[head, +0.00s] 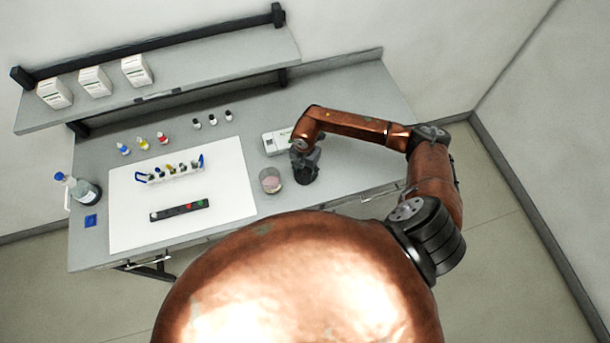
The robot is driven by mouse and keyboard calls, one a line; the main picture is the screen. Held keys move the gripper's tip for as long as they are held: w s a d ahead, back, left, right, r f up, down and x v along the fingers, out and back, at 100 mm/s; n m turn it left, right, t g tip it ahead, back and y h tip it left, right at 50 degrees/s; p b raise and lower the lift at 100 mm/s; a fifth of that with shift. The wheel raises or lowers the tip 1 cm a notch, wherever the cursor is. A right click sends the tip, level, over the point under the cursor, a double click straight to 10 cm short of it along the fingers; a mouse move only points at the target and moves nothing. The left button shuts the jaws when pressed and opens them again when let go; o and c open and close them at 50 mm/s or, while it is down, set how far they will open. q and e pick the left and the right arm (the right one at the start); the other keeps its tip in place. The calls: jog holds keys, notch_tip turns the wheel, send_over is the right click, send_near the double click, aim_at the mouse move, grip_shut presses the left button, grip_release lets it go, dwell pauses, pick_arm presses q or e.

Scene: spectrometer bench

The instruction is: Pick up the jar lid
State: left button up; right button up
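My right gripper (306,172) points down at the bench's right part, just right of a clear round jar (270,182) with pinkish contents. The gripper looks dark and small, and I cannot tell whether its fingers are open or shut. I cannot make out a jar lid for certain; the spot under the gripper is hidden by it. The jar stands upright, and its top looks uncovered. My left gripper is not in view.
The grey bench (345,90) holds a white mat (125,225) with a rack (172,175) of vials and a dark bar (180,209). A white box (276,142) lies behind the jar. Small bottles stand behind the mat; a blue-capped bottle (84,192) stands left. A shelf (205,72) overhangs the back.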

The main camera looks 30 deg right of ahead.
jog(key=shift+s+f, duration=0.15)
jog(key=shift+f, duration=0.15)
grip_shut()
jog(key=shift+s, duration=0.1)
